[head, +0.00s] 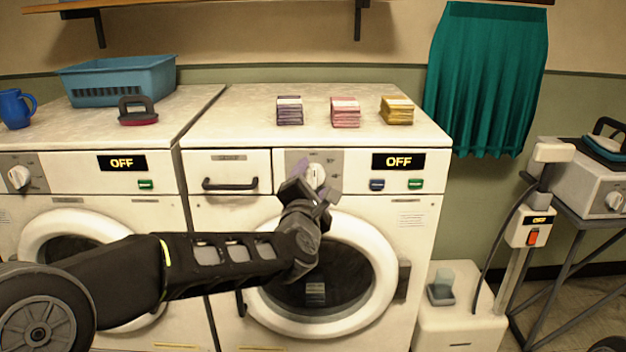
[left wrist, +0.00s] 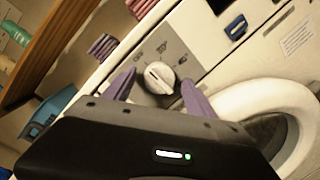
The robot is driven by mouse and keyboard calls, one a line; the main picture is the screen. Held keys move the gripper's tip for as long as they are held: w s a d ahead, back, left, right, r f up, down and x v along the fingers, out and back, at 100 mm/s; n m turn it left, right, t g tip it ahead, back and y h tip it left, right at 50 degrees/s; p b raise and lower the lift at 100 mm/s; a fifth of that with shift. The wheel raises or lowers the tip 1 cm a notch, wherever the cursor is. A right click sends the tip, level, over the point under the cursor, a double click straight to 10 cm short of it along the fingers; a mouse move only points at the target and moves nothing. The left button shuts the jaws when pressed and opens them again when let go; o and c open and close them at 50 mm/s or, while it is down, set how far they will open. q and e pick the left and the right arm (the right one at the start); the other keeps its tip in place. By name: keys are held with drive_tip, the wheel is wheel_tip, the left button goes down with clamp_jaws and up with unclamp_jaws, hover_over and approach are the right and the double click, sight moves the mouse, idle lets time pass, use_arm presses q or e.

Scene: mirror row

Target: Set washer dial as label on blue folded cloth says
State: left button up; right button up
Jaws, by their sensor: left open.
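The right washer's white dial (head: 317,175) sits on its grey panel beside a display (head: 398,161) reading OFF. My left gripper (head: 311,190) is open in front of this dial. In the left wrist view the dial (left wrist: 159,77) shows between the spread purple fingers; I cannot tell if they touch it. Purple (head: 289,110), pink (head: 345,112) and yellow (head: 396,109) folded cloths lie on the washer top. A small pale and dark stack shows in the round door's glass, its colour unclear. I see no clearly blue folded cloth. My right gripper is out of view.
The left washer (head: 150,207) also reads OFF and has its own dial (head: 18,177). A blue basket (head: 118,82) and blue mug (head: 15,108) stand on it. A drawer handle (head: 230,184) juts out left of the dial. Blue (head: 377,184) and green (head: 415,184) buttons sit to the right.

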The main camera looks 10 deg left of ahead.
use_arm(q)
drive_tip(key=shift+w, duration=0.2)
drive_tip(key=shift+c, duration=0.3)
drive_tip(key=c, duration=1.3)
